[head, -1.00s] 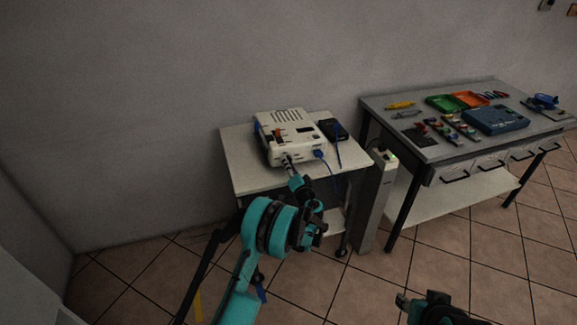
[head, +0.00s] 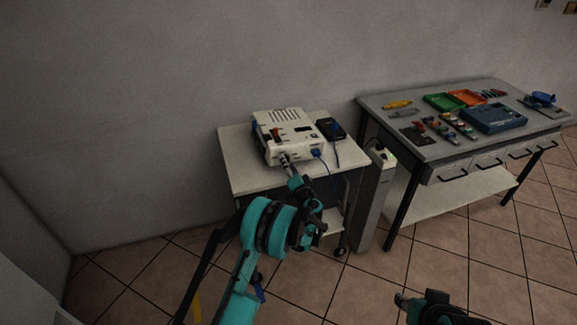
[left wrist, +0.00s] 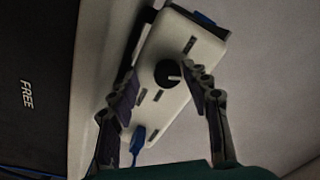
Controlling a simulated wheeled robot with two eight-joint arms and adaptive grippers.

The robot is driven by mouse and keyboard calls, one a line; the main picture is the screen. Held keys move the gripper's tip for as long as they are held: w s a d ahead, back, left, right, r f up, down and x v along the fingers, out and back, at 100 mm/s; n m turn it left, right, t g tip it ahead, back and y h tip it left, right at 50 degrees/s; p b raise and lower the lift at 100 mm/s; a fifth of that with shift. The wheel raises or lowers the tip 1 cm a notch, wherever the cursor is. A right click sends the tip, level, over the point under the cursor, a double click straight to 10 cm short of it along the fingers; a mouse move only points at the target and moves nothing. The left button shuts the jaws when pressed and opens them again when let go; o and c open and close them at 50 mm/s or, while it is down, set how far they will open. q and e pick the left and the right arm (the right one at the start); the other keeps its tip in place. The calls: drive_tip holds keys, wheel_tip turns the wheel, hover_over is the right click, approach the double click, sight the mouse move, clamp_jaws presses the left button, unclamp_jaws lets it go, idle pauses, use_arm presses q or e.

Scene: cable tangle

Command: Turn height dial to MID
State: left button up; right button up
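The white device (head: 290,139) stands on the small cart. In the left wrist view its white front panel (left wrist: 184,48) carries a round black dial (left wrist: 168,73) with a pale pointer mark and small dark labels around it. The label text is too small to read. My left gripper (head: 287,160) is at the device's front. In the left wrist view its two fingers (left wrist: 163,84) are spread, one on each side of the dial, with a gap to it; whether either touches the panel is unclear. My right gripper (head: 424,303) is low, away from the device; its fingers are unclear.
A blue cable (head: 318,154) plugs into the device's front, beside my left gripper. A black box (head: 331,129) sits on the cart (head: 246,177) to its right. A grey post (head: 375,195) and a workbench (head: 440,150) with trays and tools stand further right.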

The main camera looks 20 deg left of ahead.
use_arm(q)
drive_tip(key=v, duration=1.2)
drive_tip(key=shift+a, duration=0.1)
drive_tip(key=x, duration=1.1)
drive_tip(key=shift+a+r, duration=0.1)
drive_tip(key=shift+r, duration=0.2)
drive_tip(key=shift+w+a+r, duration=0.1)
drive_tip(key=shift+w+a, duration=0.1)
drive_tip(key=shift+w, duration=0.1)
drive_tip(key=shift+m, duration=0.3)
clamp_jaws()
